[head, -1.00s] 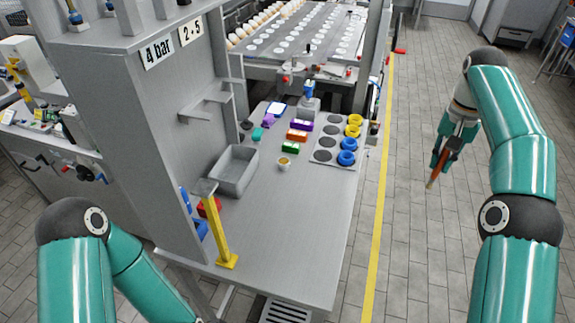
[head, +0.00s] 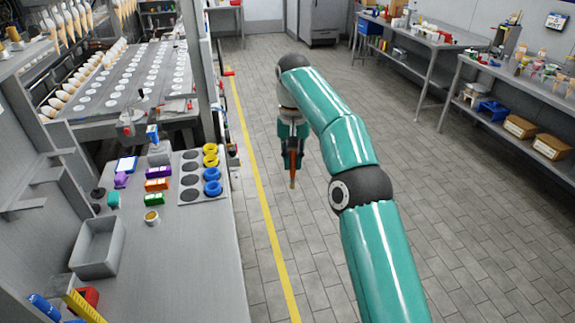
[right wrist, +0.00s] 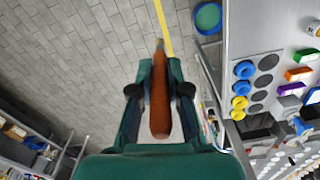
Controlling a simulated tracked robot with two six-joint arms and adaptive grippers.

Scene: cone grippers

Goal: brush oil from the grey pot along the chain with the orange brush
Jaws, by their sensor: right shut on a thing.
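The orange brush (head: 292,168) is in my right gripper (head: 291,152), tip down, over the floor to the right of the grey bench. In the right wrist view the brush (right wrist: 160,98) lies between both fingers, which are shut on it. A small pale grey pot (head: 152,218) with yellowish contents stands on the bench in the head view, left of and apart from the brush. I cannot make out the chain in either view. My left gripper is out of both views.
A grey bin (head: 98,250), coloured blocks (head: 157,184) and a plate (head: 190,181) with yellow and blue rings share the bench (head: 190,270). A cone conveyor (head: 125,80) stands behind it. The floor around my right arm is open. Side tables (head: 430,55) stand at the right.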

